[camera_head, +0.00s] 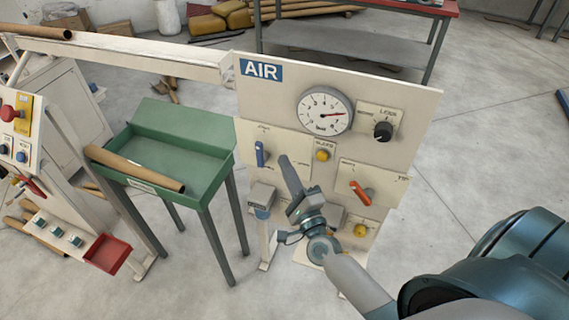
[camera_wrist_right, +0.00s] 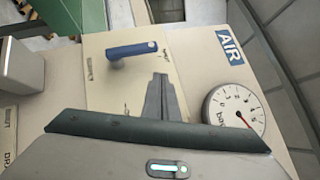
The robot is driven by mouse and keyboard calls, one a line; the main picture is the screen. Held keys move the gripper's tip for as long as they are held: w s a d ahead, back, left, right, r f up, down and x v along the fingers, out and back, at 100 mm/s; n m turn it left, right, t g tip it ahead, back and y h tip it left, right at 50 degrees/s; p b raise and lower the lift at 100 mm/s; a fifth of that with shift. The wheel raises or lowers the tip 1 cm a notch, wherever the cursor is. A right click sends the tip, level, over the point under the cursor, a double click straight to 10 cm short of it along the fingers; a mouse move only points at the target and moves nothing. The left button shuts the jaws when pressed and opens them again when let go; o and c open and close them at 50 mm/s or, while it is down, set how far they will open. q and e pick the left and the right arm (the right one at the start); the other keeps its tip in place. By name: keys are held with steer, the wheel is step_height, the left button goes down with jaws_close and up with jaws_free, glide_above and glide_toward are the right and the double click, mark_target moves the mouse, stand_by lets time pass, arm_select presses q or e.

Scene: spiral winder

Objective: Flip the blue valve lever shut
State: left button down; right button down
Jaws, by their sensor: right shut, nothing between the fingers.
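The blue valve lever (camera_head: 260,153) sits on a cream plate at the left of the AIR panel (camera_head: 404,85). Its handle stands upright in the head view. In the wrist view the lever (camera_wrist_right: 132,50) lies across the picture, beyond my fingertips. My right gripper (camera_head: 284,160) is shut and empty, its fingers just right of the blue lever in the head view. In the wrist view my fingertips (camera_wrist_right: 160,78) point at the plate beside the lever. A gap shows between fingers and lever; I cannot tell its depth. My left gripper is in neither view.
An orange lever (camera_head: 360,192), a pressure gauge (camera_head: 325,111), a black knob (camera_head: 383,131) and a yellow button (camera_head: 322,155) are on the same panel. A green tray table (camera_head: 213,186) stands left of it.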

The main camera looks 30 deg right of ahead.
steer(key=s+b, duration=0.2)
steer(key=s, duration=0.6)
steer(key=shift+s+a, duration=0.15)
steer(key=shift+a, duration=0.2)
steer(key=s+a+f+n+g+y, duration=0.1)
steer(key=s+a+f+n+g, duration=0.2)
steer(key=f, duration=1)
steer(key=s+f+n+g+y, duration=0.1)
steer(key=s+f+n+g, duration=0.15)
steer(key=f+n, duration=0.75)
steer(key=s+a+f+g+y, duration=0.1)
steer(key=s+a+f+g, duration=0.15)
steer(key=f, duration=1.45)
steer(key=s+f+n+g, duration=0.4)
steer(key=s+f, duration=0.4)
steer(key=s, duration=0.3)
steer(key=s+d+f+n+g, duration=0.1)
steer(key=s+f+n+g, duration=0.2)
steer(key=s+f, duration=0.5)
steer(key=s+d+f+n+g, duration=0.1)
steer(key=s+f+n+g, duration=0.3)
steer(key=s+f, duration=0.4)
steer(key=s, duration=0.6)
steer(key=shift+s+d+f+n+g+h+b, duration=0.15)
steer(key=shift+s+d+n+g+h+b, duration=0.15)
steer(key=shift+n+h+b, duration=0.1)
